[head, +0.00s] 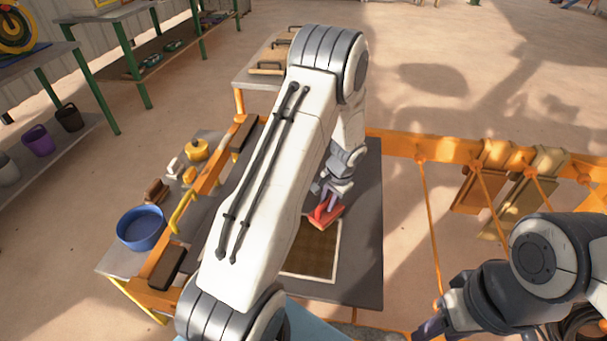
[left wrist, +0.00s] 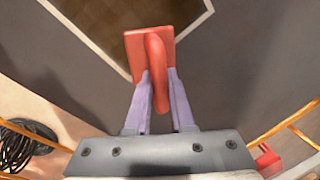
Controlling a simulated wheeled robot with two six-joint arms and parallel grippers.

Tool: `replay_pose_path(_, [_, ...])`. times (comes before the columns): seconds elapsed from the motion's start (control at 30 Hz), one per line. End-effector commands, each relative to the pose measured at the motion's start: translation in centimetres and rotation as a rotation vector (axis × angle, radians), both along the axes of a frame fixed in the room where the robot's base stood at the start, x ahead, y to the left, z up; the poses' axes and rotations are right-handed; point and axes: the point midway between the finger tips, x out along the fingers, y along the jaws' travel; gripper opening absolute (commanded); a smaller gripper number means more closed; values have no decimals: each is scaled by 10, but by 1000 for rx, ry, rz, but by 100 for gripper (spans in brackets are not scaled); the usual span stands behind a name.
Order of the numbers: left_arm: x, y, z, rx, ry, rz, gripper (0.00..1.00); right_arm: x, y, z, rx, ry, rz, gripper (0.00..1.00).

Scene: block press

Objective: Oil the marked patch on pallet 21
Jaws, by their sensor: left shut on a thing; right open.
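My left gripper (head: 329,201) is shut on the handle of a red flat-plated tool (head: 325,217). In the left wrist view, its purple fingers (left wrist: 156,76) stand either side of the red handle. The marked patch (head: 322,247) is a brown, pale-bordered area on a dark grey board (head: 363,275). It shows in the left wrist view too (left wrist: 105,25). The red plate overlaps the patch's far right corner; I cannot tell whether it touches. My left arm hides much of the patch and board. No pallet number is readable. My right gripper (head: 430,328) is open at the bottom edge, partly cut off.
A blue bowl (head: 142,229), a yellow pot (head: 197,149) and small items stand on the shelf left of the orange rail (head: 205,180). An orange beam (head: 395,145) with hanging ropes and boards lies right. Open floor (head: 460,90) is at the back.

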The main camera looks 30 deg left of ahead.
Motion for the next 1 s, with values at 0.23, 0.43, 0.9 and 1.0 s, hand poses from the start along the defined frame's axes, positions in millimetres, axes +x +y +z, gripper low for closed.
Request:
replay_pose_path(0.23, [1,-3,38,-1,-1,-4,0,0,0,24,0,0,0,50])
replay_pose_path(0.43, [1,-4,56,-1,-1,-6,0,0,0,39,0,0,0,50])
replay_pose_path(0.9, [2,-6,80,-1,0,-9,0,0,0,58,0,0,0,50])
replay_pose_path(1.0, [2,-6,80,-1,0,-9,0,0,0,58,0,0,0,50])
